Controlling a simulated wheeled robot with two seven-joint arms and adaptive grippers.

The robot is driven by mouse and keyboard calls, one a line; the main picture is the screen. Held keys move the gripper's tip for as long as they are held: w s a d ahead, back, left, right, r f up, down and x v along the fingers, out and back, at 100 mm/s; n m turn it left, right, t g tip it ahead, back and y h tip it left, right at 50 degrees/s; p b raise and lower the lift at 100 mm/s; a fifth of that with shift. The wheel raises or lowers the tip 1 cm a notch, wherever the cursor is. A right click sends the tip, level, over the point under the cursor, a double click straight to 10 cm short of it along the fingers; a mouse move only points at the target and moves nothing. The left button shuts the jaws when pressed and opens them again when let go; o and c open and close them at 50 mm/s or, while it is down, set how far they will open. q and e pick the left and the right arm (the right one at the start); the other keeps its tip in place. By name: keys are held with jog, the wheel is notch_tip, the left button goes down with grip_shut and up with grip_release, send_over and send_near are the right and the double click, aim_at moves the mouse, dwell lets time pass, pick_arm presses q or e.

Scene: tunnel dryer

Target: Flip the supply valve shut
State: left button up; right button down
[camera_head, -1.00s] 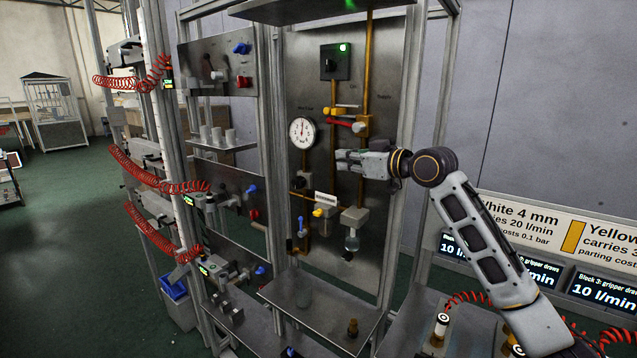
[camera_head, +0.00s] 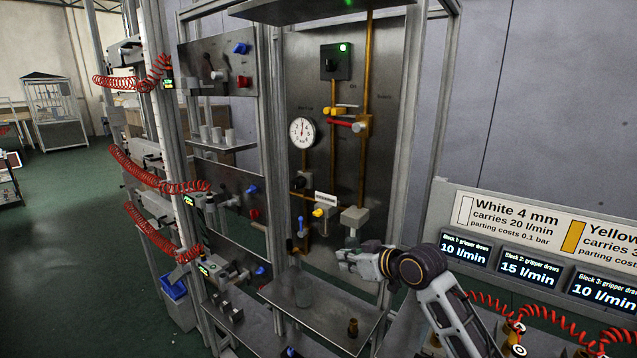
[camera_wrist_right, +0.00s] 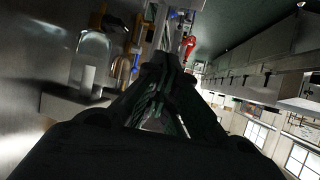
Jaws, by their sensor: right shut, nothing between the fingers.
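A flat red lever (camera_head: 340,122) lies nearly level across the yellow pipework on the steel panel, right of the round gauge (camera_head: 302,131). Lower on the panel are a yellow knob (camera_head: 318,212) and a blue handle (camera_head: 301,226). No readable label shows which of these is the supply valve. My right gripper (camera_head: 341,252) is shut and empty, well below the red lever and by the panel's clear bowl (camera_head: 352,240). Its closed fingers also show in the right wrist view (camera_wrist_right: 172,65). My left gripper is out of view.
A black switch box (camera_head: 335,62) with a green light is above. A clear bowl (camera_wrist_right: 90,55) is left of the fingers in the wrist view.

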jog(key=s+d+f+m+g+h, duration=0.25)
jog(key=s+d+f, duration=0.25)
jog(key=s+f, duration=0.6)
jog(key=s+d+f+m+g+h, duration=0.1)
jog(key=s+d+f+m+h, duration=0.2)
jog(key=s+f, duration=0.75)
jog(key=s+d+f+g+h, duration=0.1)
jog(key=s+d+f, duration=0.15)
jog(key=s, duration=0.35)
jog(key=s+d+f+g+h, duration=0.1)
jog(key=s+d+f+g, duration=0.1)
jog(key=s+d, duration=0.25)
jog(key=s+f, duration=0.3)
jog(key=f, duration=2.9)
jog(key=s+d+f+g, duration=0.1)
jog(key=s+d+f, duration=0.1)
jog(key=s+f, duration=0.8)
jog(key=s+d+f+g, duration=0.1)
jog(key=s+d+f, duration=0.1)
jog(key=s+f, duration=0.8)
jog(key=s, duration=0.2)
jog(key=shift+s+f, duration=0.35)
